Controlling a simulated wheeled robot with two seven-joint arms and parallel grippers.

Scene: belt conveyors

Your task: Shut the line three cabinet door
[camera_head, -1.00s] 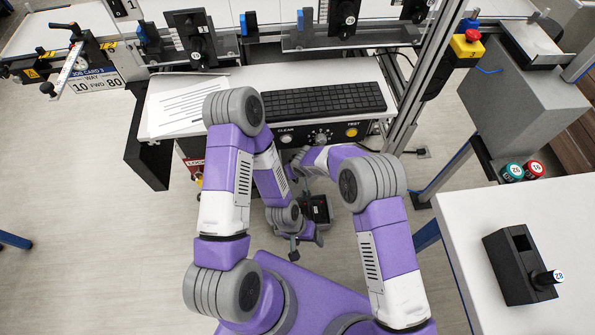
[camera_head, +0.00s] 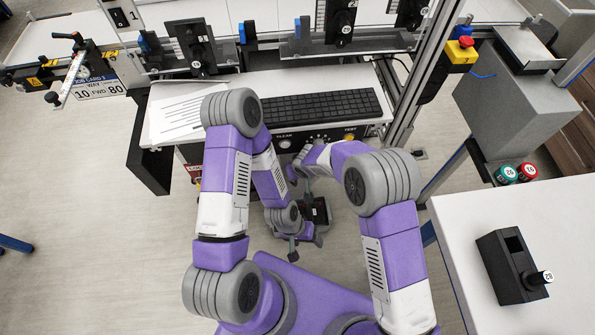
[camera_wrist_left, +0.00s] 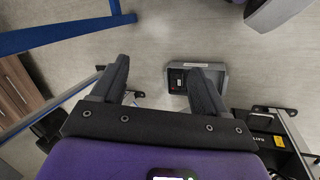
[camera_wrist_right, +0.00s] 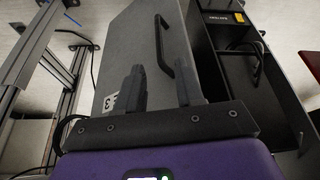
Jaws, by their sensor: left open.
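The line three cabinet door (camera_wrist_right: 125,45) is a grey panel in the right wrist view, with a black bar handle (camera_wrist_right: 159,45) and a label showing a 3. It stands open beside the dark cabinet interior (camera_wrist_right: 245,80). My right gripper (camera_wrist_right: 158,78) is open, its fingers over the door's face below the handle; contact cannot be told. In the head view the console and my arm hide that gripper and the door. My left gripper (camera_wrist_left: 158,75) is open and empty above the floor. In the head view it is low in front of the console (camera_head: 294,250).
A foot-pedal box (camera_wrist_left: 200,78) lies on the floor near my left gripper. The console with keyboard (camera_head: 320,105) stands ahead under the conveyor. A white table (camera_head: 470,240) with a black lever box (camera_head: 510,268) is at right.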

